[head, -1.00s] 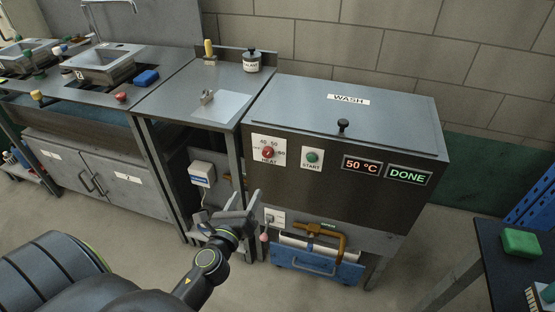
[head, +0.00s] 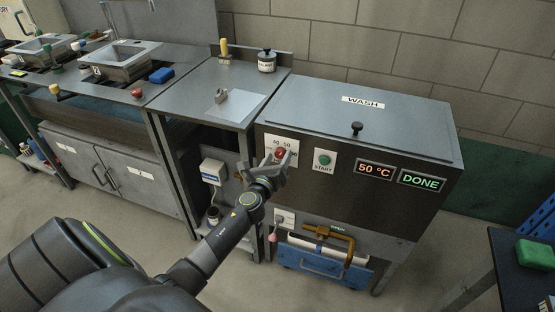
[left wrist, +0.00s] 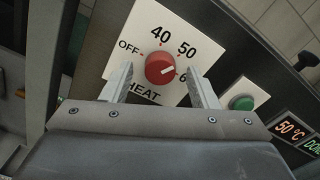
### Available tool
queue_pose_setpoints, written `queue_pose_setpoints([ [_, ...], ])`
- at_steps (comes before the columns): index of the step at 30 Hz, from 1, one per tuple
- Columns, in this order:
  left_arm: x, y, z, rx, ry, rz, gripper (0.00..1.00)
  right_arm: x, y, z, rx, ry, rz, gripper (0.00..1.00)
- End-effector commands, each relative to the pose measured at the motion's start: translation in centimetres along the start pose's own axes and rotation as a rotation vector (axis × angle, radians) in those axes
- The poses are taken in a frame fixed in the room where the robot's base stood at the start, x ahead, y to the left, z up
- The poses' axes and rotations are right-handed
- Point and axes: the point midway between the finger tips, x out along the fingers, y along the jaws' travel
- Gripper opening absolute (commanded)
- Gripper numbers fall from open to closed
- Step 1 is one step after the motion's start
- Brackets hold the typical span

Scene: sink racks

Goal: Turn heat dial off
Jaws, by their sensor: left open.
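The red heat dial (left wrist: 160,68) sits on a white plate (left wrist: 141,30) marked OFF, 40, 50, a partly hidden 6-number and HEAT. Its white pointer mark points to the right, toward the partly hidden number. In the head view the dial (head: 280,153) is partly covered by my gripper. My left gripper (head: 276,163) is open in front of the dial. In the left wrist view its two fingers (left wrist: 162,86) stand on either side of the dial's lower part, with gaps visible. I cannot tell how deep the fingertips reach. My right gripper is not in view.
The green START button (head: 324,159) is right of the dial. Displays read 50 °C (head: 375,171) and DONE (head: 421,180). The washer lid (head: 390,125) is closed.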

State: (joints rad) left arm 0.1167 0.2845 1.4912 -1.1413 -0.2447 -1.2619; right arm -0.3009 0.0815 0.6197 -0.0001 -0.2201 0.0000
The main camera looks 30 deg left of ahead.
Motion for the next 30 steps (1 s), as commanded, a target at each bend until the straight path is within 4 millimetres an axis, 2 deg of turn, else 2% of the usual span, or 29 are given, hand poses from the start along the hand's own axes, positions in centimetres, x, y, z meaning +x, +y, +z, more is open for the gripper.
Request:
queue_pose_setpoints([
  [11,0.57,0.00,0.02,0.000,0.000,0.000,0.54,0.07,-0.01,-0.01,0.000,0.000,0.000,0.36],
  [21,0.54,0.00,0.00,0.000,0.000,0.000,0.11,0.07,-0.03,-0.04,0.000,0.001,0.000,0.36],
  [30,0.53,0.04,-0.07,-0.033,0.000,0.001,0.09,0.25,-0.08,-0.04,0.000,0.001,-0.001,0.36],
])
